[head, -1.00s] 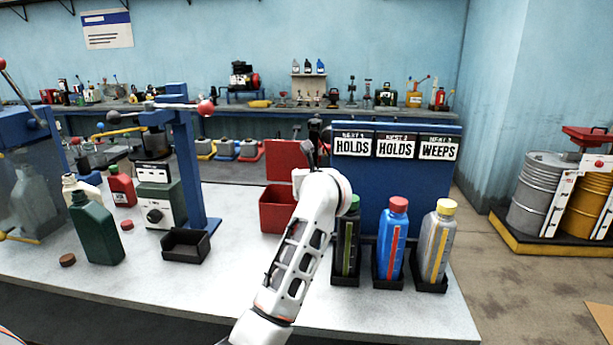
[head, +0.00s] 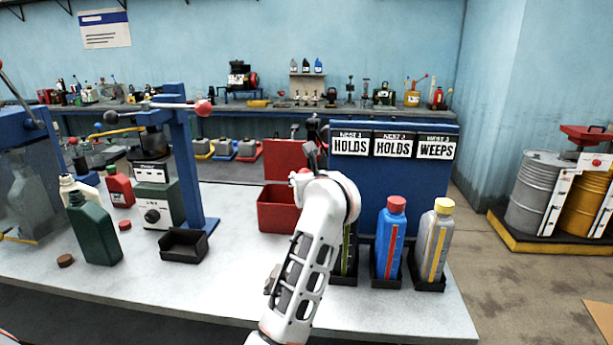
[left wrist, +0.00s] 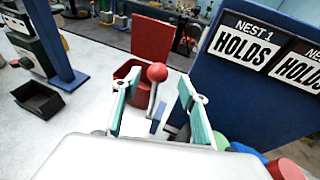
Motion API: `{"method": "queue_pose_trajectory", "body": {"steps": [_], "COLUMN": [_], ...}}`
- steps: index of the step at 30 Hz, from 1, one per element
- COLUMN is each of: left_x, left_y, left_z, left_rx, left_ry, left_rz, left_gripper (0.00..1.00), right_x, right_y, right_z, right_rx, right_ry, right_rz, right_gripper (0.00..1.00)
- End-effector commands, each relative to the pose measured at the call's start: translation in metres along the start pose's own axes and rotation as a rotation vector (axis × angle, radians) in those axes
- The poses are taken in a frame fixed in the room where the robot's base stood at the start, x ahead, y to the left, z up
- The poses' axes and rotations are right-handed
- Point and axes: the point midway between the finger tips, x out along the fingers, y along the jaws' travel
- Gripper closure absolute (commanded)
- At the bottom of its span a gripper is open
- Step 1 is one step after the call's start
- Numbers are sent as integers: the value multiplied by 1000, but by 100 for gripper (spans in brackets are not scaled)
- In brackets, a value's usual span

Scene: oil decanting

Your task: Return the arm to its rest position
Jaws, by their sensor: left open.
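My left arm rises from the bottom middle of the head view, in front of the bench. Its hand is mostly hidden behind its own wrist there. In the left wrist view my left gripper (left wrist: 157,88) is open, with two teal-padded fingers apart and nothing held between them. A red ball knob (left wrist: 157,72) on a lever shows beyond the gap between the fingers. The arm partly hides the green-striped bottle (head: 348,255) in the left nest of the blue rack (head: 405,195). My right gripper is in neither view.
A red-capped blue bottle (head: 391,240) and a yellow-capped grey bottle (head: 434,242) stand upright in black nests. A red open bin (head: 276,208) stands behind the arm. A blue press (head: 188,160), black tray (head: 184,244) and dark green jug (head: 92,230) are left.

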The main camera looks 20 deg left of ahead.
Motion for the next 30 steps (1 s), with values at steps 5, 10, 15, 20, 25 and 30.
{"method": "queue_pose_trajectory", "body": {"steps": [5,10,15,20,25,30], "left_x": [-16,-18,-17,-17,-16,-36], "left_y": [0,0,0,1,25,73], "left_z": [0,0,0,0,9,39], "left_rx": [-1,1,1,2,84,363], "left_ry": [1,0,0,-1,-97,-367], "left_rz": [0,1,1,2,67,234], "left_gripper": [57,57,57,57,57,57], "right_x": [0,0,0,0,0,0], "right_y": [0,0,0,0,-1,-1], "right_z": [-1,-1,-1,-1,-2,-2], "right_rx": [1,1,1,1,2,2], "right_ry": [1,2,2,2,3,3], "right_rz": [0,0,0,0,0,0], "right_gripper": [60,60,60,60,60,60]}}
